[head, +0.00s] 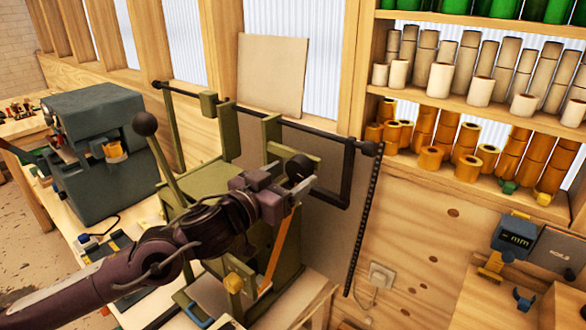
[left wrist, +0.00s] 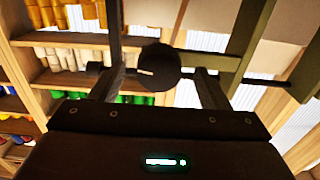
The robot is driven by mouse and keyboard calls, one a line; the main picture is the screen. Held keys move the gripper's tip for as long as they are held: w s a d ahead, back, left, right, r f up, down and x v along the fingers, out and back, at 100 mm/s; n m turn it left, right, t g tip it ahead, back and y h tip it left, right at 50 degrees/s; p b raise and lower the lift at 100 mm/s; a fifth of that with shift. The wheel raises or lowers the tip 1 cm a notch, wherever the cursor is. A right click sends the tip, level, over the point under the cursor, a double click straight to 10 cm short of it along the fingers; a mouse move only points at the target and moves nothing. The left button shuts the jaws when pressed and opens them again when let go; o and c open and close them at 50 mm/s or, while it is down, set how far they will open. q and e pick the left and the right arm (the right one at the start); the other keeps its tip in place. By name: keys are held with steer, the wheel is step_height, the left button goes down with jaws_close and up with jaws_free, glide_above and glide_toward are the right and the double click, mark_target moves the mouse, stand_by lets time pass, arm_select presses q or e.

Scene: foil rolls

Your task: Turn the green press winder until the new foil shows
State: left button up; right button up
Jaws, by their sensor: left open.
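The green press (head: 205,185) stands on the bench in the middle of the head view, with a lever ending in a dark ball (head: 145,124). A round black winder knob (head: 300,167) is on its right side, and an orange foil strip (head: 279,252) hangs below. My left gripper (head: 297,180) is open at the knob. In the left wrist view, the knob (left wrist: 160,68) shows between the two spread fingers; I cannot tell whether they touch it. My gripper and arm hide part of the press front. My right gripper is out of view.
A dark bar frame (head: 348,172) reaches right of the knob. A grey-green machine (head: 98,135) stands at left. Shelves with cream rolls (head: 440,80) and orange rolls (head: 430,158) are at upper right. A small dark device (head: 512,238) is at the right.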

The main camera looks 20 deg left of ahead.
arm_select(q)
steer(key=shift+x, duration=0.8)
steer(key=shift+d, duration=0.1)
steer(key=c, duration=1)
